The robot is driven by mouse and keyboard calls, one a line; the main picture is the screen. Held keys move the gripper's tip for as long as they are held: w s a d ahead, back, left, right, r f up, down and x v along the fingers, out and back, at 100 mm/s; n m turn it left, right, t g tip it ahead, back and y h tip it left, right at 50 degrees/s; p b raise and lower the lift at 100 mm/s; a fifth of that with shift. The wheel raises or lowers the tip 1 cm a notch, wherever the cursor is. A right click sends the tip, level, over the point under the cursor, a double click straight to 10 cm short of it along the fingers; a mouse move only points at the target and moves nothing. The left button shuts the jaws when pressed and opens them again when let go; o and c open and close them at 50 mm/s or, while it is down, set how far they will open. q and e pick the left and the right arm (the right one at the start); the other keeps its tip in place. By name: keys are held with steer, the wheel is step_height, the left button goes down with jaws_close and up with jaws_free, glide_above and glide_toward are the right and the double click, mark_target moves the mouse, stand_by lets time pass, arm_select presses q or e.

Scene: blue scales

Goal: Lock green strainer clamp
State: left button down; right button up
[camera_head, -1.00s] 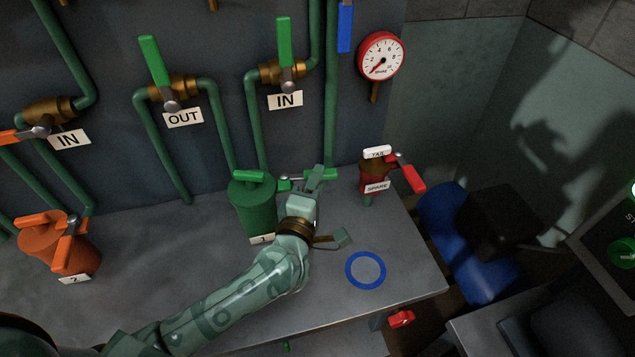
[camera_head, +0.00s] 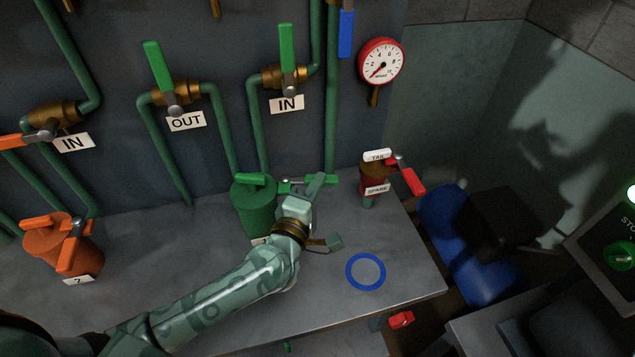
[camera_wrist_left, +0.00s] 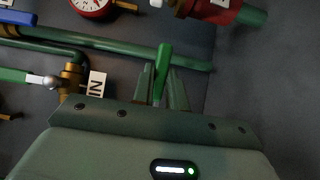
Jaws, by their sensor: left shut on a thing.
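The green strainer (camera_head: 254,211) stands on the bench, partly hidden behind my left arm. A green handle lies across its lid. Its green clamp lever (camera_head: 318,181) sticks out to the right of the strainer, near the top. My left gripper (camera_head: 314,187) is at this lever and shut on it. In the left wrist view the green lever (camera_wrist_left: 162,68) stands between the two fingers of my left gripper (camera_wrist_left: 170,92). The far side of the strainer and its clamp joint are hidden. My right gripper is not in view.
A red spare valve (camera_head: 374,182) stands right of the clamp lever. The orange strainer (camera_head: 50,245) is at the left. Green pipes and valves line the back wall. A blue ring (camera_head: 366,271) marks bare bench at the front right.

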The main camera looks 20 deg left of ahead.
mark_target(328, 185)
arm_select(q)
steer(key=m+h, duration=0.1)
steer(key=h, duration=0.1)
steer(key=s+m+g+h, duration=0.1)
steer(key=h, duration=0.1)
steer(key=s+m+h, duration=0.1)
steer(key=shift+s+a+f+m+h, duration=0.15)
steer(key=shift+a+f+m+h, duration=0.1)
steer(key=shift+m+h, duration=0.15)
steer(key=shift+s+r+m+g+h+b, duration=0.1)
steer(key=shift+s+m+g+h+b, duration=0.15)
steer(key=shift+m+g+h+b, duration=0.25)
steer(key=c, duration=1.4)
jaws_free()
steer(key=shift+r, duration=0.1)
steer(key=shift+s+a, duration=0.1)
